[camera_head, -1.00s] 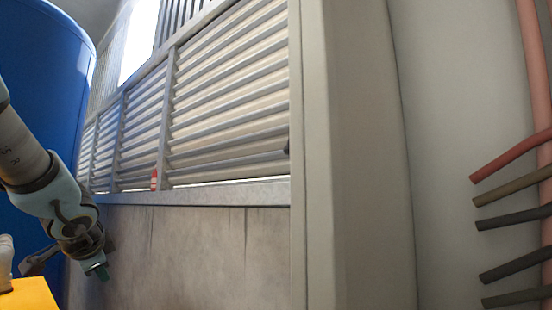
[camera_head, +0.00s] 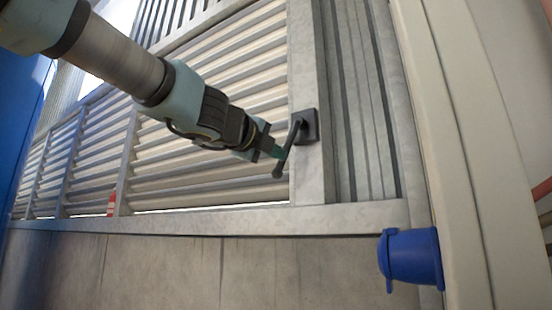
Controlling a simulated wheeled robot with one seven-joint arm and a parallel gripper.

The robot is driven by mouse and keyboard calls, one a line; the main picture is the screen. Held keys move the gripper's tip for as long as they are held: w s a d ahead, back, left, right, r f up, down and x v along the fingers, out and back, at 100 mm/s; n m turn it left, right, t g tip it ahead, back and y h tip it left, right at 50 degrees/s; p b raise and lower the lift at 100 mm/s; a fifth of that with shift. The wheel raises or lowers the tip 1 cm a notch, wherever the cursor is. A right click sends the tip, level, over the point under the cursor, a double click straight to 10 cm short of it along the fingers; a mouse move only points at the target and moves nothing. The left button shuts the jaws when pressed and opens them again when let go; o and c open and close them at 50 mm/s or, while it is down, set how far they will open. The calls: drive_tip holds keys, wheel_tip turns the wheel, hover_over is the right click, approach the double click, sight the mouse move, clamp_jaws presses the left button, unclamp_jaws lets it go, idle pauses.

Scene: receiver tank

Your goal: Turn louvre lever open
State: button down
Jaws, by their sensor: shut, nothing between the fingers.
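The louvre lever (camera_head: 291,146) is a dark handle on a square dark plate, fixed to the grey upright post at the right end of the louvre panel. It slants down and left from its plate, with a rounded knob at its lower end. The louvre slats (camera_head: 200,150) lie behind my arm. The fingers are shut and hold nothing. I cannot tell whether they touch the lever.
A blue cylindrical fitting (camera_head: 410,258) sticks out at the lower right beside a pale column (camera_head: 470,200). A small red object (camera_head: 111,205) stands on the ledge below the slats. A blue tank (camera_head: 25,120) is at the far left. The wall below the ledge is bare.

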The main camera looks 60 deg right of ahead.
sight(289, 148)
drive_tip(key=w+d+r+p, duration=0.1)
drive_tip(key=w+d, duration=0.3)
drive_tip(key=d, duration=0.5)
drive_tip(key=shift+d+r+p, duration=0.35)
drive_tip(key=shift+d+p, duration=0.05)
drive_tip(key=shift+p, duration=0.35)
drive_tip(key=shift+w, duration=0.15)
drive_tip(key=shift+w+r+m, duration=0.1)
drive_tip(key=shift+w+m, duration=0.15)
drive_tip(key=shift+m, duration=0.15)
